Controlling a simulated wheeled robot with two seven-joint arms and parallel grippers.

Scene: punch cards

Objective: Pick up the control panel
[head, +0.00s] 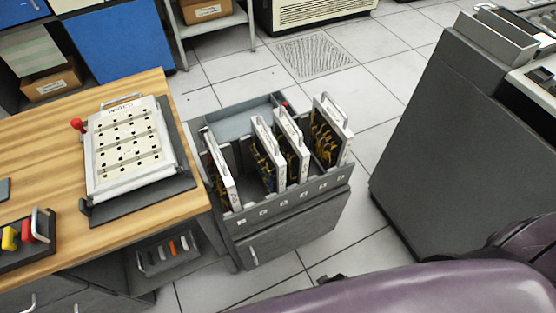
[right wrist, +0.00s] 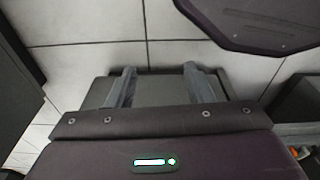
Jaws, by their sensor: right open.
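Several upright wired panels with white frames and top handles stand in slots of a grey rack cart (head: 290,207). The rightmost panel (head: 331,132) stands at the cart's right end, two close together (head: 268,152) are near the middle, and one (head: 222,175) is at the left. A pale panel marked with lettering (head: 125,150) lies tilted on a dark stand on the wooden desk. I cannot tell which is the control panel. My right gripper (right wrist: 160,86) is open, with nothing visible between its fingers. My left gripper is not in view.
A red-knobbed lever (head: 77,125) stands beside the desk panel. The wooden desk (head: 150,88) borders the cart on the left. A large grey machine (head: 450,120) stands at right. Tiled floor (head: 375,90) is clear between cart and machine. My purple arm crosses the bottom right.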

